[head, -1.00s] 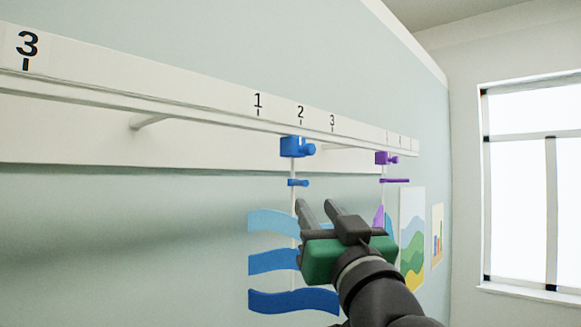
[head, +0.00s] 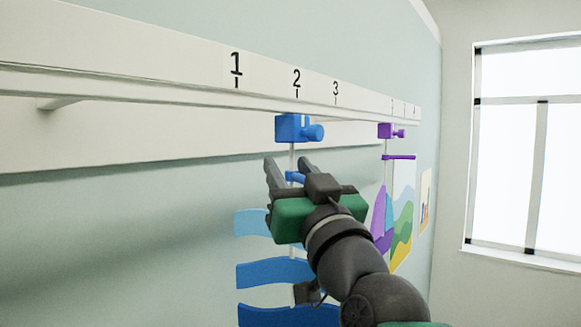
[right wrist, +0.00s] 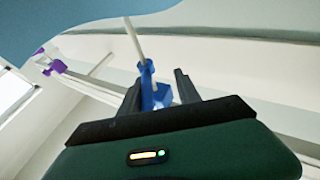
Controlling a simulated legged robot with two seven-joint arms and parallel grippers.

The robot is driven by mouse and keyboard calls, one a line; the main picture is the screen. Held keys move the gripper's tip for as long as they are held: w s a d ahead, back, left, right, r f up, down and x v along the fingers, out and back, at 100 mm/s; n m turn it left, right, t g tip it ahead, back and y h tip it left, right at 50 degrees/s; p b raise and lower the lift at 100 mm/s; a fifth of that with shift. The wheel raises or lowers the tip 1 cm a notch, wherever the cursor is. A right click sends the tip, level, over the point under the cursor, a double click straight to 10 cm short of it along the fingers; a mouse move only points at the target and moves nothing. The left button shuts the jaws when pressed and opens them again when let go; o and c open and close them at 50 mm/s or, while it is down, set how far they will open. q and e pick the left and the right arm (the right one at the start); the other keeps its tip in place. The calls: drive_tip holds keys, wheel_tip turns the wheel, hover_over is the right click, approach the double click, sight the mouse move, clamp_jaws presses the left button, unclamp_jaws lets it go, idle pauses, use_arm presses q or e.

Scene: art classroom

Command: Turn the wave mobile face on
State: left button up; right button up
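The wave mobile hangs from a blue clamp (head: 290,128) on the white rail, below the mark 2. Its thin rod carries a small blue crosspiece (head: 295,177), with curved blue wave panels (head: 270,272) below, partly hidden by my right arm. My right gripper (head: 287,163) is open, its fingertips at about the height of the crosspiece. In the right wrist view the blue crosspiece (right wrist: 147,85) shows between the open fingers (right wrist: 160,77); I cannot tell whether they touch it. A light blue wave panel (right wrist: 130,8) crosses the top of that view. My left gripper is out of view.
The white rail (head: 170,98) runs along the wall above, with numbered marks. A purple mobile (head: 381,220) hangs from a purple clamp (head: 386,131) farther along, near a landscape picture (head: 403,215). A window (head: 510,150) is at the right. The wall left of the waves is clear.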

drive_tip(key=shift+s+a+f, duration=0.1)
drive_tip(key=shift+s+a, duration=0.05)
drive_tip(key=shift+c, duration=0.3)
drive_tip(key=shift+s, duration=0.15)
drive_tip(key=c, duration=0.5)
drive_tip(key=shift+d, duration=0.4)
clamp_jaws()
drive_tip(key=shift+w, duration=0.25)
drive_tip(key=shift+a+f, duration=0.15)
